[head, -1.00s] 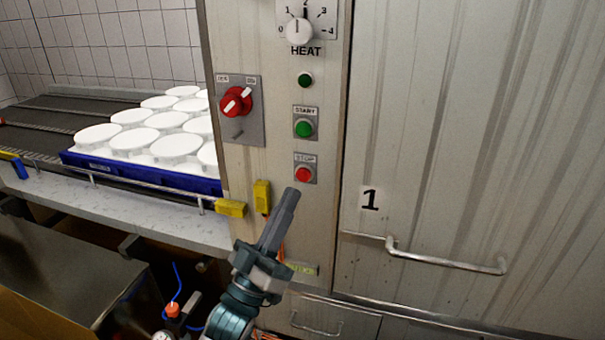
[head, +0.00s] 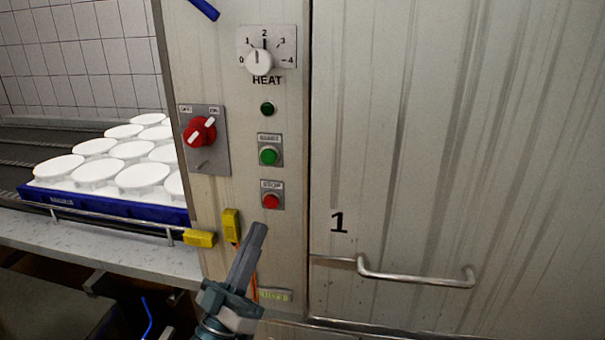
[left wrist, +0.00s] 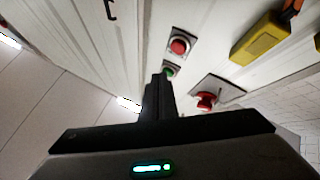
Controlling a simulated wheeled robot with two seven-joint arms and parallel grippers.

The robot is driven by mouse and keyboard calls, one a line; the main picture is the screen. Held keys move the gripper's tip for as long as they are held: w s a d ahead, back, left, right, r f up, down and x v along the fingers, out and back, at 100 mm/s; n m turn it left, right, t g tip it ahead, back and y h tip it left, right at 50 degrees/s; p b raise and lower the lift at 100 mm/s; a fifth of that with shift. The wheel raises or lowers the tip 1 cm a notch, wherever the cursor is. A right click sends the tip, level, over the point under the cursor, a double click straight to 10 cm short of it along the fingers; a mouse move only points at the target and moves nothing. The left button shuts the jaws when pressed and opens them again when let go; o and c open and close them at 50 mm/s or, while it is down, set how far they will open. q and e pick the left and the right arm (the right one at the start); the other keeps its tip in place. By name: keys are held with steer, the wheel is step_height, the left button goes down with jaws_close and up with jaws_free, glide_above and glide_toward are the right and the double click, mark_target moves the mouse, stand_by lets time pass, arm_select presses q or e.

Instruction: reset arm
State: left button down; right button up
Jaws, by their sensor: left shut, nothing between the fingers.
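My left gripper (head: 258,230) is shut and empty in the head view, its fingers together and pointing up, just below the red stop button (head: 271,201). A gap between fingertips and panel cannot be judged in the head view. In the left wrist view the shut fingers (left wrist: 158,80) point toward the panel, with the green start button (left wrist: 169,70) right at their tip in the picture and the red stop button (left wrist: 180,46) just above it. The red rotary switch (head: 199,131) and the heat dial (head: 259,61) sit higher on the panel. My right gripper is not in view.
A blue tray (head: 107,206) of white round moulds (head: 143,177) stands on the conveyor at left. Yellow blocks (head: 199,239) sit at the panel's lower left. The large metal door (head: 420,150) with a bar handle (head: 415,279) fills the right.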

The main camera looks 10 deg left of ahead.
arm_select(q)
steer(key=w+f+g+y, duration=0.2)
steer(key=f, duration=1)
steer(key=w+f+g+y, duration=0.2)
steer(key=w+f+g, duration=0.1)
steer(key=f, duration=0.8)
steer(key=s+f+g+y, duration=0.2)
steer(key=s+f+g, duration=0.15)
steer(key=f, duration=1.55)
steer(key=s+f+m+g, duration=0.1)
steer(key=s+f+g, duration=0.3)
steer(key=s+f, duration=0.9)
steer(key=s+f+m+g+y, duration=0.1)
steer(key=s+f+g, duration=0.3)
steer(key=s+f, duration=1)
step_height(320, 180, down, 5)
steer(key=shift+s+d+f+m+g, duration=0.1)
steer(key=shift+s+d+m+g, duration=0.1)
steer(key=shift+d+m+g, duration=0.15)
arm_select(e)
steer(key=shift+w+a+t+y, duration=0.15)
steer(key=shift+w+a+t, duration=0.2)
steer(key=shift+a+t, duration=0.15)
steer(key=shift+w+a+t+y, duration=0.15)
steer(key=shift+w+a+t, duration=0.25)
steer(key=shift+a, duration=0.2)
arm_select(q)
steer(key=shift+w, duration=0.15)
